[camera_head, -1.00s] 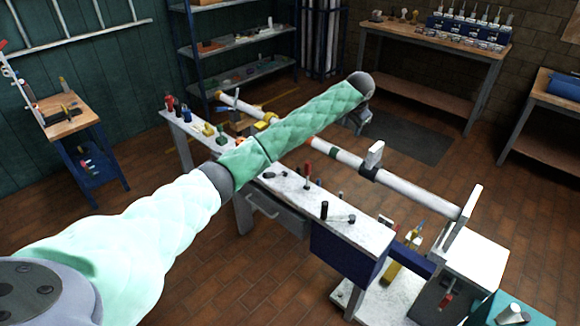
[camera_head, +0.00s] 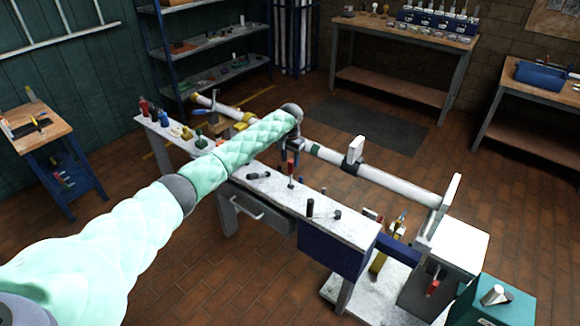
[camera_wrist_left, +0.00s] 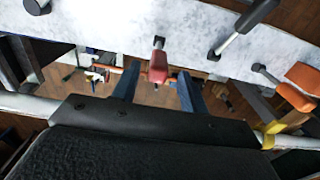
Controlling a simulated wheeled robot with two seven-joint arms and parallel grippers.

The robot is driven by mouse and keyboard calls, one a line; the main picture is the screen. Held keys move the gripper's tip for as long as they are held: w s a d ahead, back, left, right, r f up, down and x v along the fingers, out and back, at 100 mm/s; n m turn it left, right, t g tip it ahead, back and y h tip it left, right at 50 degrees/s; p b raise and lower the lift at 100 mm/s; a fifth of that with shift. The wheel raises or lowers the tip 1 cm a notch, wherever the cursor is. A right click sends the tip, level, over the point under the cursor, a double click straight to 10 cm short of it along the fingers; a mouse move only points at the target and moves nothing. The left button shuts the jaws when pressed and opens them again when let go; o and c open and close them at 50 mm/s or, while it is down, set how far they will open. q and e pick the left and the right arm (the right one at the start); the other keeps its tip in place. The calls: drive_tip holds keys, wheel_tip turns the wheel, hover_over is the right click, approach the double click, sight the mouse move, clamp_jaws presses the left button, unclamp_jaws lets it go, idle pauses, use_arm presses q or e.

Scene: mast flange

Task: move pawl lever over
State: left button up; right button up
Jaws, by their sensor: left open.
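A small upright lever with a red handle (camera_head: 291,182) stands on the long white bench (camera_head: 340,228). I take it for the pawl lever, but cannot be sure. My right gripper is not in view.
The long white pole (camera_head: 395,187) runs behind the bench with a pale upright block (camera_head: 355,150) on it. Black-handled tools (camera_head: 310,208) stand or lie on the bench. Several small coloured items sit at its left end. A teal box (camera_head: 490,306) is at lower right.

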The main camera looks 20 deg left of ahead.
sight(291, 167)
use_arm(q)
wheel_tip(291, 167, down, 3)
drive_tip(key=shift+d+f+p, duration=0.15)
drive_tip(key=shift+p, duration=0.25)
drive_tip(key=shift+f, duration=0.65)
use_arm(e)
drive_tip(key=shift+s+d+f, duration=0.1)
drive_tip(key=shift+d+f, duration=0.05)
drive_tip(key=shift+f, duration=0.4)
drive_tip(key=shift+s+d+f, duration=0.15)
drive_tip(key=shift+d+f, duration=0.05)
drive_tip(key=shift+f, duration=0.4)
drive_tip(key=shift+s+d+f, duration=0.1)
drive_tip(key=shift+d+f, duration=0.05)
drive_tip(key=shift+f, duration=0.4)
use_arm(q)
clamp_jaws()
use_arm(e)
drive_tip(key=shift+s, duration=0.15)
